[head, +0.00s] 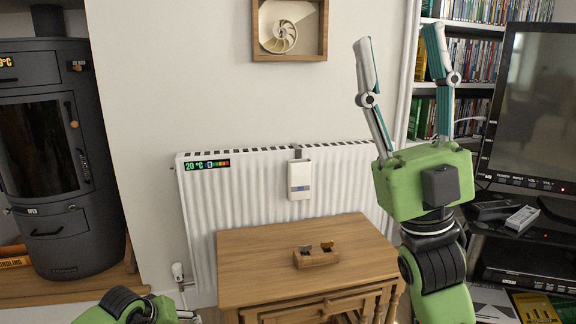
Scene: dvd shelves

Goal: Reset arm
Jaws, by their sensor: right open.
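My right gripper (398,52) is raised at the right of the head view. Its two fingers point up and stand apart, with nothing between them. It is in front of the wall and the edge of the DVD shelves, above and to the right of the wooden table. My left arm shows only as a green and black link at the bottom left. The left gripper's fingers are not in the picture.
A wooden table (257,262) bears a small wooden holder (316,259). A white radiator (240,205) is behind it. A dark stove (48,150) stands left. A television (535,110), remote (521,218) and DVD shelves (472,50) are at the right. A framed shell (290,28) hangs above.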

